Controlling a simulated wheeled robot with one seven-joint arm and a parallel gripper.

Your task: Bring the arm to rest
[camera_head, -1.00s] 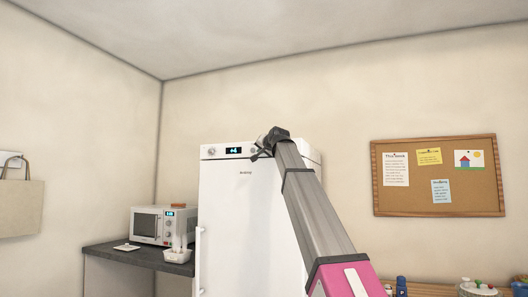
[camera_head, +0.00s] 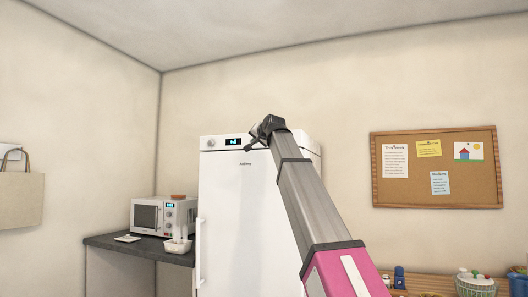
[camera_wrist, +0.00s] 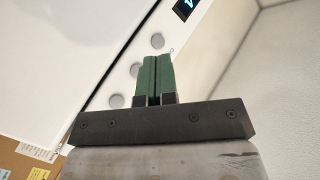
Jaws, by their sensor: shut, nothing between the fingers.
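My gripper (camera_wrist: 158,82) shows in the wrist view with its two green fingers pressed together and nothing between them. In the head view my arm reaches up from the lower right, and its dark end (camera_head: 262,133) is in front of the top of the white fridge (camera_head: 240,215). The fingers are small and hard to make out there. In the wrist view the fridge's control strip (camera_wrist: 140,68), with round knobs and a blue display, lies behind the fingers. I cannot tell the exact gap between the gripper and the fridge.
A microwave (camera_head: 163,217) stands on a dark counter (camera_head: 105,242) left of the fridge, with a small white dish (camera_head: 178,245) in front. A cork board (camera_head: 437,190) hangs on the right wall. Bottles and a basket (camera_head: 476,285) stand at the lower right. A bag (camera_head: 20,200) hangs at left.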

